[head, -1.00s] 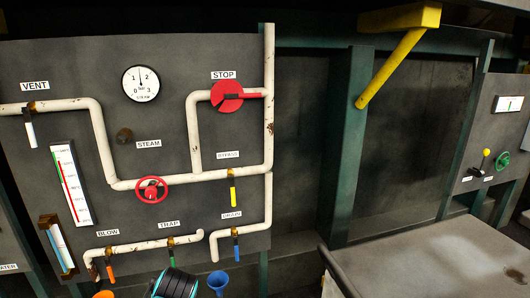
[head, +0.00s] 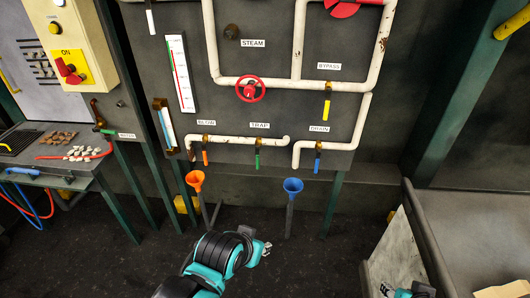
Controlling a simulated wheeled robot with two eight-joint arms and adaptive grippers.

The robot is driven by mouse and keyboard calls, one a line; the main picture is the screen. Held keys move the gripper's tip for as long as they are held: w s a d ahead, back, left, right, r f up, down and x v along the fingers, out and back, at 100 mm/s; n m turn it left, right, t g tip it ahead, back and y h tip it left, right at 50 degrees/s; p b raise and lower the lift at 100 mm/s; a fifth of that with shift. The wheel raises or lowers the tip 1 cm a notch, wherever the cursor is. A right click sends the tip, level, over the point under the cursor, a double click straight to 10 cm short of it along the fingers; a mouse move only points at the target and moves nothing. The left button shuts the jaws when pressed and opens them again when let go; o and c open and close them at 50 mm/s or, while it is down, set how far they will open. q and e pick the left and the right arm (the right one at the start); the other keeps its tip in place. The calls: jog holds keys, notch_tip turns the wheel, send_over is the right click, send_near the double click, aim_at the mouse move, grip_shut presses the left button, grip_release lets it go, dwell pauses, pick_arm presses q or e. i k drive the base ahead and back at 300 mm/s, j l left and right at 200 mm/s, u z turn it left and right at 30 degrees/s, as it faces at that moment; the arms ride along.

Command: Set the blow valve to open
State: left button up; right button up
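The blow valve's orange handle (head: 205,157) hangs straight down from the white pipe under the BLOW label (head: 206,123), at the lower left of the grey panel. My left arm comes up from the bottom, and its gripper (head: 265,248) is below the panel, to the right of and lower than the blow valve and apart from it. The gripper is small, and I cannot tell how far its fingers are parted. Part of my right arm's end (head: 408,291) shows at the bottom right edge; its fingers are not clear.
An orange funnel (head: 195,180) stands below the blow valve and a blue funnel (head: 293,186) below the drain valve. The trap (head: 257,160) and drain (head: 317,160) handles also hang down. A grey table (head: 480,235) stands at the right, a workbench (head: 50,178) at the left.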

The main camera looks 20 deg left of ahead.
aim_at(203, 144)
jog(key=j+u, duration=0.35)
jog(key=i+j+u, duration=0.15)
jog(key=u, duration=0.2)
jog(key=i+j+u, duration=0.15)
jog(key=j+u, duration=0.2)
